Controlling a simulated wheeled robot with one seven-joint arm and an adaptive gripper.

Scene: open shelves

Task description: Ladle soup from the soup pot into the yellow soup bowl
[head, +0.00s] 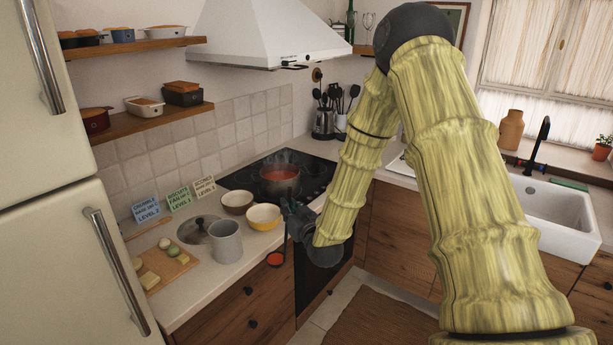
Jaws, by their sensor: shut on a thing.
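The soup pot (281,181) stands on the black hob with red soup in it and steam above. The yellow soup bowl (264,218) sits on the counter left of the hob, pale inside, with no soup visible in it. My gripper (291,212) is just right of the yellow bowl, shut on a ladle (275,260). The ladle hangs down, its cup holding red soup. The cup appears in front of the counter's front edge, below and in front of the yellow bowl. The fingers' exact grip on the handle is too small to make out.
A brown-rimmed bowl (237,203) stands behind left of the yellow bowl. A grey canister (226,241), a lid (196,229) and a cutting board (165,266) with food are further left. Cards lean near the tiled wall. The range hood (262,35) hangs above.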

